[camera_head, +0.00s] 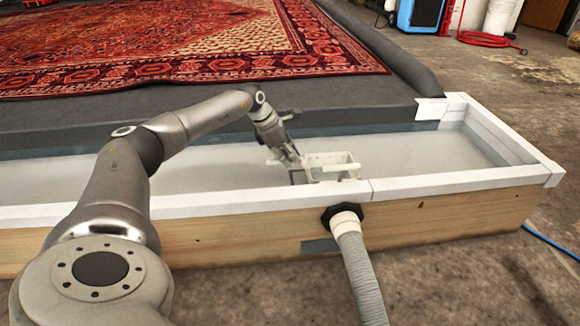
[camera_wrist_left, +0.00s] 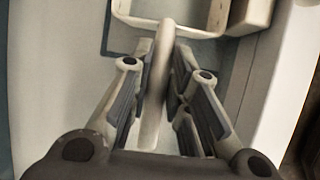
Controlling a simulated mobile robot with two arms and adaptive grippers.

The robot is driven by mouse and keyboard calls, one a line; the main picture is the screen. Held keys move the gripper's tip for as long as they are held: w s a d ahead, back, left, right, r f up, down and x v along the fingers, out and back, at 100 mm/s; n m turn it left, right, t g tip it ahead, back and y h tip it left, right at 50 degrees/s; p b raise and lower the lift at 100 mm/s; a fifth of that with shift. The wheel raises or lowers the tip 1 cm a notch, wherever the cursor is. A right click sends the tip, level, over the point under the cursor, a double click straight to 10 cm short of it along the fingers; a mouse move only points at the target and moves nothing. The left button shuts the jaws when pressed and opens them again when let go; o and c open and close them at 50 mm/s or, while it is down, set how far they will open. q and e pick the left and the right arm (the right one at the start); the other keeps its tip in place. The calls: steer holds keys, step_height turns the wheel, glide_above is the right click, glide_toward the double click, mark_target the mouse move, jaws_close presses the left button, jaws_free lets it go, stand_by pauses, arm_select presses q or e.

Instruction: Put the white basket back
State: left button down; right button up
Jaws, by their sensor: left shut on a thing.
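The white basket (camera_head: 343,172) is a small open-topped box inside the white-lined trough, close to its front wall. My left gripper (camera_head: 290,158) comes down from the left at the basket's left side. In the left wrist view my left gripper (camera_wrist_left: 157,88) is shut on a pale bar-like handle that runs between its fingers to the white basket (camera_wrist_left: 200,32). A dark square outline (camera_wrist_left: 106,40) shows on the trough floor beside and under the basket. I cannot tell whether the basket touches the floor. My right gripper is not in view.
The trough (camera_head: 440,183) has a white rim and wooden front, with a grey hose (camera_head: 358,265) fixed to it. A red patterned rug (camera_head: 190,45) lies behind. The trough floor to the right is clear. A blue machine (camera_head: 420,14) stands far back.

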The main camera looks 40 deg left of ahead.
arm_select(q)
step_height(320, 180, down, 3)
steer(key=shift+r+b, duration=0.1)
steer(key=shift+b, duration=0.55)
steer(key=shift+r, duration=0.1)
steer(key=c, duration=1.4)
jaws_free()
steer(key=shift+o, duration=0.2)
